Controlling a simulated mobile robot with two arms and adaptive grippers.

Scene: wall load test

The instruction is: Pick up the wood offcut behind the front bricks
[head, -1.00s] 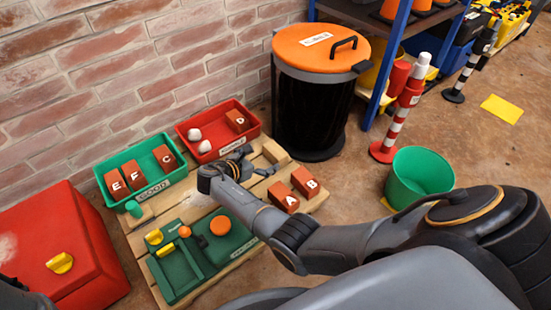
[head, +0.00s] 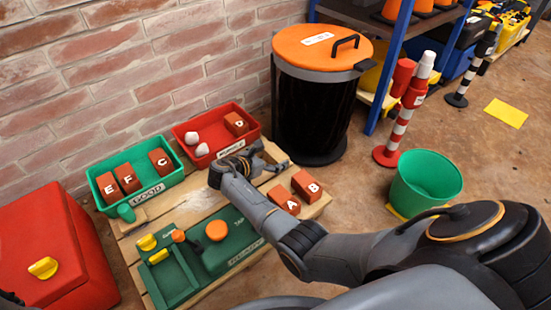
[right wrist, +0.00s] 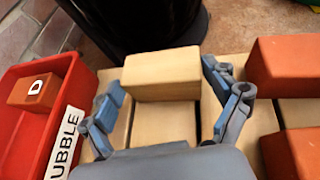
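The wood offcut (right wrist: 162,75) is a pale wooden block lying on the pallet in the right wrist view. My right gripper (right wrist: 163,82) is open, with one finger on each side of the block's near part. I cannot tell whether the fingers touch it. In the head view my right gripper (head: 268,158) is low over the pallet, behind the front bricks A (head: 284,199) and B (head: 307,186). The offcut is not clearly distinguishable there. Two orange-red bricks (right wrist: 285,65) lie to the right in the wrist view. My left gripper is not in view.
The red rubble tray (head: 190,124) with brick D (head: 236,123) stands left of the gripper. A green tray (head: 178,180) holds bricks E, F and C. A black bin with orange lid (head: 318,110) stands close behind the pallet (head: 200,205). A green bucket (head: 426,182) stands right.

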